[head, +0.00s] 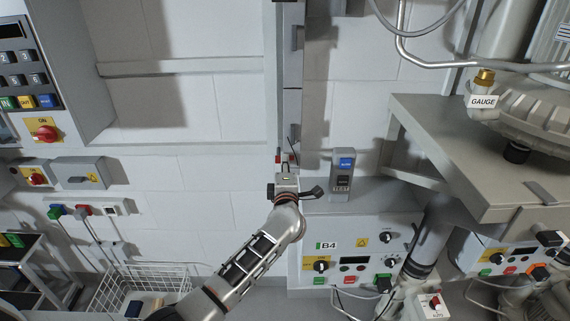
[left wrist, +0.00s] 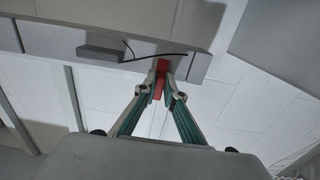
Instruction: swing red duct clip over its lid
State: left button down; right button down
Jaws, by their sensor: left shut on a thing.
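The red duct clip (left wrist: 161,68) is a small red strip at the end of a grey duct. My left gripper (left wrist: 160,95) is shut on it, with a fingertip on either side. In the head view the left gripper (head: 286,165) reaches up to the lower end of the upright duct (head: 271,70), and only small bits of red show there. A grey lid (head: 292,115) runs along the duct; how the clip sits against it is hard to tell. My right gripper is not in view.
A thin black cable (left wrist: 150,58) crosses the duct beside the clip. A grey tester (head: 342,180) with a blue screen stands on the B4 cabinet (head: 340,244), right of my gripper. A grey bench (head: 455,140) juts out at the right. A wire basket (head: 140,290) is at lower left.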

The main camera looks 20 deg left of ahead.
pick_arm(q)
jog(key=shift+f, duration=0.15)
jog(key=c, duration=2.1)
grip_release()
jog(key=shift+c, duration=0.2)
jog(key=shift+s, duration=0.1)
jog(key=v, duration=1.2)
